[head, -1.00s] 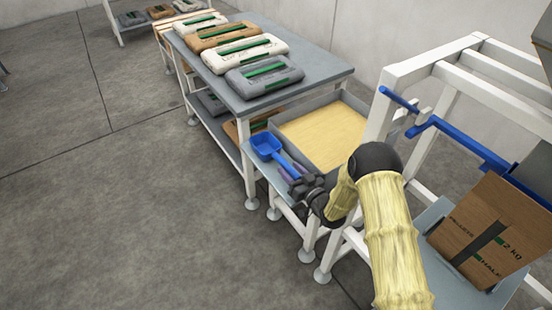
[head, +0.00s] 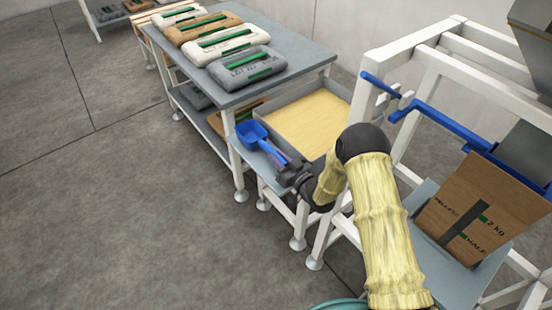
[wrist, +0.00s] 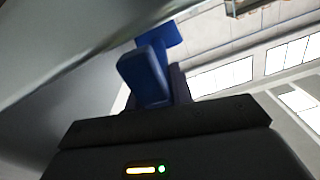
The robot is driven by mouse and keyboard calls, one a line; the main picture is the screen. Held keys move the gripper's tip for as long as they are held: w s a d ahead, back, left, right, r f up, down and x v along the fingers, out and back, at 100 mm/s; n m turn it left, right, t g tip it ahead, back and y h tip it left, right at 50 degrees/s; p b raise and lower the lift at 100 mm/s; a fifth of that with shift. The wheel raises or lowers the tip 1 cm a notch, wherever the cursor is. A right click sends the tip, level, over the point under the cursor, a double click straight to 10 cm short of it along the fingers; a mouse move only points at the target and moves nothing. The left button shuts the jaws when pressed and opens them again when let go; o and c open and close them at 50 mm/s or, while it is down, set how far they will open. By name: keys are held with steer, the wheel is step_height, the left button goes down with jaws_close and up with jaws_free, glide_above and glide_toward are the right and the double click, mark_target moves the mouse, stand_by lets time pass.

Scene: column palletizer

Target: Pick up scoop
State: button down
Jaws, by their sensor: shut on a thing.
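The blue scoop (head: 252,133) is at the left edge of the pellet tray stand in the head view, its bowl pointing away to the upper left. Its handle runs back toward my gripper (head: 287,168), which is shut on it. In the wrist view the blue scoop (wrist: 146,76) stands out beyond the dark gripper body. My fingers are mostly hidden there. Whether the scoop still touches the ledge under it cannot be told.
A tray of yellowish pellets (head: 308,122) lies just right of the scoop. A grey table (head: 285,81) with several bags stands behind. Floor at left is clear.

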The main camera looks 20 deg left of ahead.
step_height(320, 180, up, 9)
steer(key=shift+f+p, duration=0.2)
steer(key=shift+p, duration=0.15)
